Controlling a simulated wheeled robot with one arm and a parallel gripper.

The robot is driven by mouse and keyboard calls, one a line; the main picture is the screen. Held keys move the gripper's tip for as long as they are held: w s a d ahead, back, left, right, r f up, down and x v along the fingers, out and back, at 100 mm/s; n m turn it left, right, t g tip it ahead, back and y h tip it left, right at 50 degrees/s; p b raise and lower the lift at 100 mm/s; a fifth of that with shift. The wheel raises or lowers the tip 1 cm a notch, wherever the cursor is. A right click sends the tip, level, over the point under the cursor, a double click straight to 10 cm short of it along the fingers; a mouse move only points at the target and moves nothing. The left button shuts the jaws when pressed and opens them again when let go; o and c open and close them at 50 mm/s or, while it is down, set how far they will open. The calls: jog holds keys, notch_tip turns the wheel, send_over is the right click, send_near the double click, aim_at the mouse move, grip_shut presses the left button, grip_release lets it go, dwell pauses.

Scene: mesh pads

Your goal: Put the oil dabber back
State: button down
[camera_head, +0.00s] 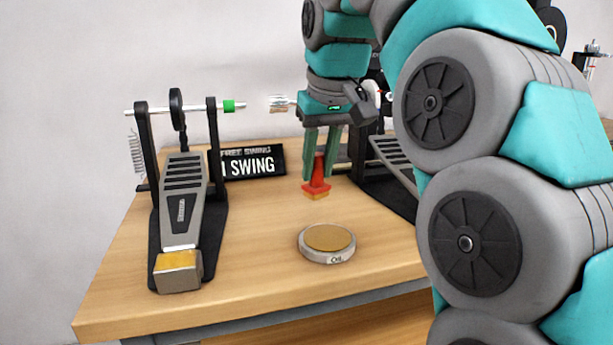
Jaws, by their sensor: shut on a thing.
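The oil dabber (318,184) is a small red piece with a flared foot and an orange-yellow pad underneath. My gripper (320,168) points down and is shut on the dabber's upper part. The dabber hangs upright, its pad seemingly just above the table, behind the oil dish. The round oil dish (327,257) has a grey rim marked "Oil" and a tan pad on top. It stands on the table in front of the dabber, apart from it.
A drum pedal (182,205) stands at the left of the wooden table (250,280). A black "SWING" sign (250,163) stands behind. Another pedal (393,155) is at the right, partly hidden by my arm. The table between the left pedal and the dish is clear.

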jog(key=w+a, duration=0.2)
jog(key=shift+w+f, duration=0.2)
jog(key=shift+w, duration=0.1)
jog(key=shift+f+b, duration=0.65)
jog(key=shift+f, duration=1.1)
jog(key=c, duration=0.7)
grip_release()
jog(key=shift+f, duration=0.1)
jog(key=shift+o, duration=0.2)
